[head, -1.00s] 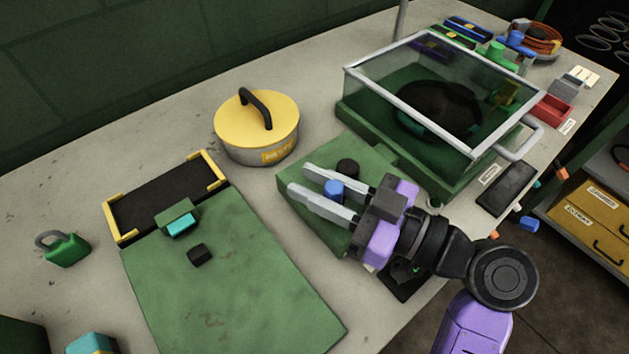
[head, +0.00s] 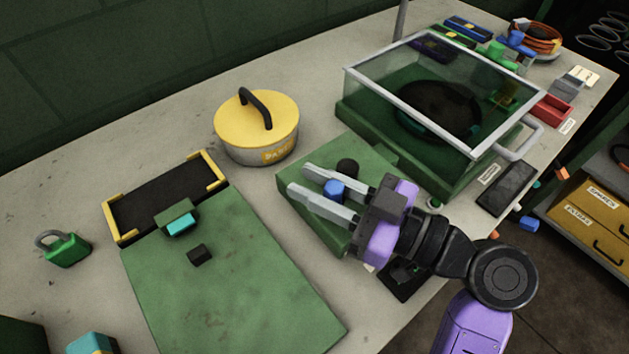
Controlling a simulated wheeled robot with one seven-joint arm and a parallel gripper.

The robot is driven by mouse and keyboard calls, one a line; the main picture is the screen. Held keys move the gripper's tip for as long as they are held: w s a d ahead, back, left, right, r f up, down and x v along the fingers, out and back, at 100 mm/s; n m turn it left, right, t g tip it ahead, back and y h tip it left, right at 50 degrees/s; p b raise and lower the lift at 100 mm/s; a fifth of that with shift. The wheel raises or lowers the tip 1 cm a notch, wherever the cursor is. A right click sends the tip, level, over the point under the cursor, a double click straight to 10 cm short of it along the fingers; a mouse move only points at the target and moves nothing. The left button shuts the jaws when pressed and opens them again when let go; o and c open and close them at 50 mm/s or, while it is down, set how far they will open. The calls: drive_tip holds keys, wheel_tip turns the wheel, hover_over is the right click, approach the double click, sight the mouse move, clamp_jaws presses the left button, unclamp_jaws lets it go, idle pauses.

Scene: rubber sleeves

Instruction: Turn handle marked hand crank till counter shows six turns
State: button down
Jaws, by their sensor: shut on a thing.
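A green box (head: 367,157) sits on the bench at the middle. A black knob (head: 347,167) and a blue knob (head: 334,190) stand on its top. My gripper (head: 305,180) reaches over the box from the right. Its two pale fingers are shut on the blue knob, which shows between them. No "hand crank" marking is readable here, so I cannot tell for sure that the blue knob is that handle. I can make out no counter or turn number. My gripper and wrist hide part of the box.
A yellow-lidded pot (head: 257,140) stands behind to the left, and a glass-lidded green case (head: 370,125) behind to the right. A green board (head: 225,275), a black tray (head: 165,197) and a green padlock (head: 66,249) lie left. Bare bench separates the pot and the box.

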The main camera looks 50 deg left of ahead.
idle(0.7)
drive_tip(key=shift+a+m+t+y+b, duration=0.2)
drive_tip(key=shift+a+m+t, duration=0.3)
drive_tip(key=shift+t, duration=0.4)
drive_tip(key=shift+a+m+t+y+b, duration=0.1)
drive_tip(key=shift+a+m+t+y, duration=0.15)
drive_tip(key=shift+m+t, duration=0.55)
drive_tip(key=m+t, duration=0.1)
drive_tip(key=a+t, duration=0.1)
drive_tip(key=t, duration=0.1)
drive_tip(key=shift+w+a+m, duration=0.1)
drive_tip(key=shift+m, duration=0.3)
drive_tip(key=shift+w+a+m+t+h+p, duration=0.15)
drive_tip(key=shift+a+m+t+p, duration=0.2)
drive_tip(key=shift+t, duration=0.35)
drive_tip(key=shift+w+a+m+t+h+p, duration=0.1)
drive_tip(key=shift+w+a+m+t+p, duration=0.1)
drive_tip(key=shift+m+t, duration=0.4)
drive_tip(key=c, duration=1.2)
unclamp_jaws()
drive_tip(key=shift+o, duration=0.2)
